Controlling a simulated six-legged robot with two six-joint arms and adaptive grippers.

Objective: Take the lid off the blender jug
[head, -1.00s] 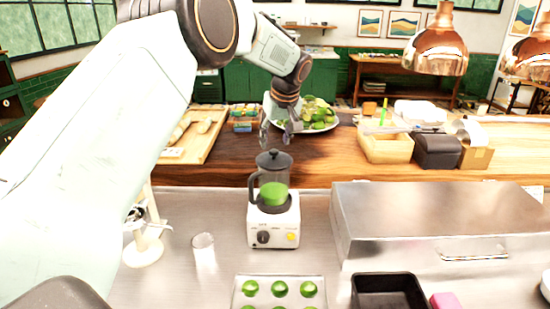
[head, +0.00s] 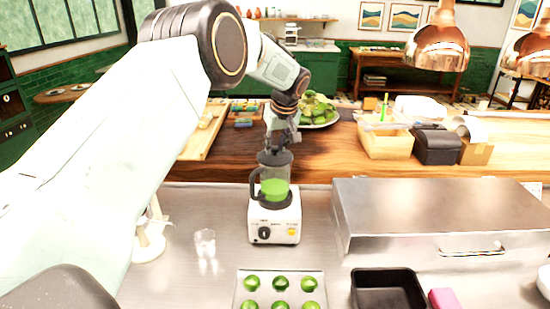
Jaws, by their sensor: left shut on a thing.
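The blender jug (head: 274,188) is clear with a dark handle on its left side and green liquid inside. It stands upright on its white base (head: 274,223) on the steel counter. The dark lid (head: 274,157) is at the top of the jug, and its knob is hidden by my gripper. My left gripper (head: 276,147) points down from above and is shut on the lid. I cannot tell any gap between lid and jug. My right gripper is not in view.
A clear glass (head: 205,243) stands left of the blender. A tray of green fruit (head: 238,291) lies in front. A steel box (head: 435,212) stands to the right, with a black tray (head: 387,291) before it. A wooden counter (head: 330,162) runs behind.

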